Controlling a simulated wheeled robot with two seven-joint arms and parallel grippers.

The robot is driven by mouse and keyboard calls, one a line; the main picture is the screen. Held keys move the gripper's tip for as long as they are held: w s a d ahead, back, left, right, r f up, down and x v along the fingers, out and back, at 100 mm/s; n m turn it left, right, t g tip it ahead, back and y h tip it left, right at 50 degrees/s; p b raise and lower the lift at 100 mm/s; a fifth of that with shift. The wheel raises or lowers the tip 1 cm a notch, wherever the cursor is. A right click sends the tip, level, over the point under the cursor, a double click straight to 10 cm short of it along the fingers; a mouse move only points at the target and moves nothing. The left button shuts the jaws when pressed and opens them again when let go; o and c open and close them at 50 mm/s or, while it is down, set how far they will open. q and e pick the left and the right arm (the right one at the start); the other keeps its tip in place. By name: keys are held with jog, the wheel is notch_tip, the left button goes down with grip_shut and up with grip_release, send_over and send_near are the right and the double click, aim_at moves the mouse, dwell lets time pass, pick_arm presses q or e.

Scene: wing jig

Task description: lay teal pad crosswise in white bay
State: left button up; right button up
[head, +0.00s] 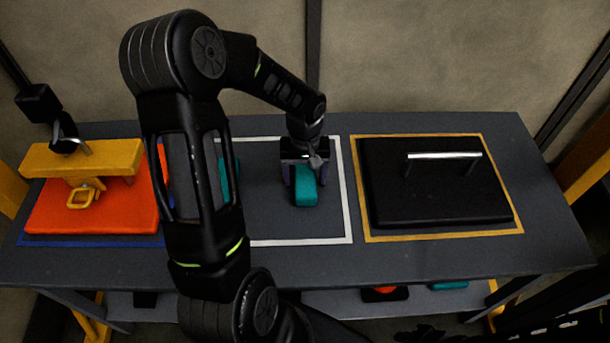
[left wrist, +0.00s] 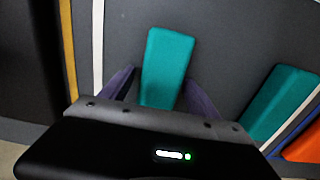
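The white bay is a white outline (head: 346,205) on the grey table, partly hidden by my left arm. One teal pad (head: 305,192) is inside it, right of the middle, its long side running roughly front to back. My left gripper (head: 303,172) is over this pad, with its purple fingers on either side. In the left wrist view the pad (left wrist: 166,62) lies between the fingers, with a gap showing at the left finger. A second teal pad (head: 228,180) is near the bay's left edge, mostly behind my arm; it also shows in the left wrist view (left wrist: 278,102). My right gripper is not seen.
Right of the bay, a black slab (head: 430,195) with a silver handle lies in a yellow outline. On the left, an orange slab (head: 95,212) with a yellow block (head: 80,158) lies in a blue outline. The bay's middle looks clear. More items sit on a lower shelf.

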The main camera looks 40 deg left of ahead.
aim_at(305, 175)
pick_arm(q)
notch_tip(305, 175, up, 12)
jog(key=shift+r, duration=0.15)
dwell(0.7)
dwell(0.8)
